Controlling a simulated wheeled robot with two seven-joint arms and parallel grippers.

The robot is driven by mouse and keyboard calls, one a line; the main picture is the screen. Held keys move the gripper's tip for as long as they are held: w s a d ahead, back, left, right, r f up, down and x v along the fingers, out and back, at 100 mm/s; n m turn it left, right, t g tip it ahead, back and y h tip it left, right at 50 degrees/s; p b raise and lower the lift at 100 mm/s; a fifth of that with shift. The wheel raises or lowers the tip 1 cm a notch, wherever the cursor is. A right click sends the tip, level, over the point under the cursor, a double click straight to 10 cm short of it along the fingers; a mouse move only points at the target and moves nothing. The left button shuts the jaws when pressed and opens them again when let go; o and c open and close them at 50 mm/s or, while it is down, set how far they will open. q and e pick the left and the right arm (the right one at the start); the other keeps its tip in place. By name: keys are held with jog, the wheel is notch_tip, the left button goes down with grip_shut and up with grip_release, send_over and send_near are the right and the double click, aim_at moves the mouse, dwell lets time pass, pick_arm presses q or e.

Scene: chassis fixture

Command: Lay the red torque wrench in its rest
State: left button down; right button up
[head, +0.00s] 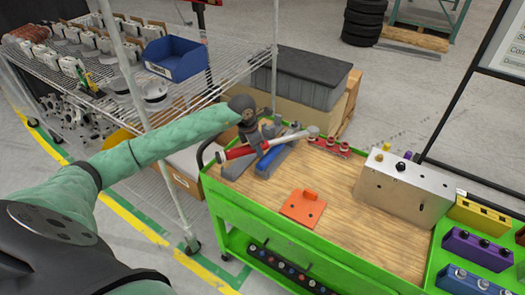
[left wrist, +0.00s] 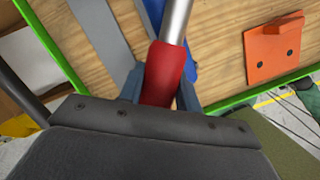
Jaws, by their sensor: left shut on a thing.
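The red torque wrench (head: 240,152) has a red handle and a silver shaft that runs right to a round head. My left gripper (head: 266,143) is shut on it over the left end of the wooden cart top. In the left wrist view, my gripper's fingers (left wrist: 160,92) stand on both sides of the red handle (left wrist: 164,70). Below the wrench lie a blue piece (head: 271,160) and a grey bar (head: 236,169); the bar also shows in the left wrist view (left wrist: 105,35). I cannot tell which part is the rest, or whether the wrench touches it. My right gripper is not seen.
An orange block (head: 302,207) sits on the green cart's wooden top (head: 350,240). A wire shelf with a blue bin (head: 175,58) stands left. Wood around the orange block is clear.

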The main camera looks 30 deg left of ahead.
pick_arm(q)
jog(key=shift+w+a+f+n+t+y, duration=0.15)
jog(key=shift+a+f+n+y, duration=0.15)
jog(key=shift+a+n, duration=0.85)
jog(key=shift+w+a+f+n+t+y, duration=0.15)
jog(key=shift+a+f+n+y, duration=0.15)
jog(key=shift+a+n, duration=0.9)
jog(key=shift+w+a+f+n+y, duration=0.2)
jog(key=shift+a+n+y, duration=0.1)
jog(key=shift+a+n, duration=0.85)
jog(key=shift+f+b, duration=0.35)
jog(key=shift+f, duration=0.05)
jog(key=shift+f+b, duration=0.5)
jog(key=shift+f, duration=0.35)
jog(key=shift+f+b, duration=0.1)
jog(key=shift+b, duration=0.2)
jog(key=shift+d+f+b, duration=0.1)
jog(key=shift+f+b, duration=0.2)
jog(key=shift+f, duration=0.2)
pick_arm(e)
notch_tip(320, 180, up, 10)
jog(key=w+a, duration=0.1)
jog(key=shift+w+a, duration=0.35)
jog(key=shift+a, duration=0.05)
